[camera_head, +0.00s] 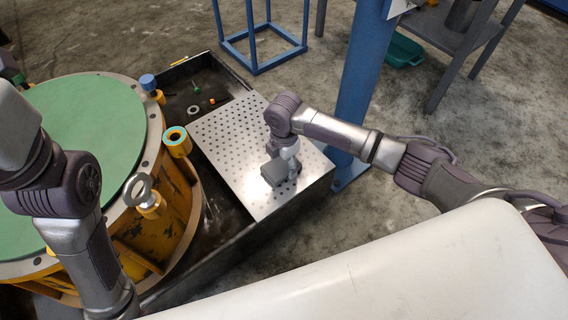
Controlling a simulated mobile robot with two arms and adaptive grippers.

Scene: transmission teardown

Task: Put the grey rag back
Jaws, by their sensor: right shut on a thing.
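The grey rag (273,174) shows as a small, dark grey, folded-looking piece at the right end of the perforated metal plate (232,135). My right gripper (286,172) points down over the plate and is shut on the rag. The wrist hides part of the fingers and of the rag. I cannot tell whether the rag touches the plate or hangs just above it.
Small parts lie in the dark tray (179,84) behind the plate. A blue post (358,85) stands close behind my right forearm.

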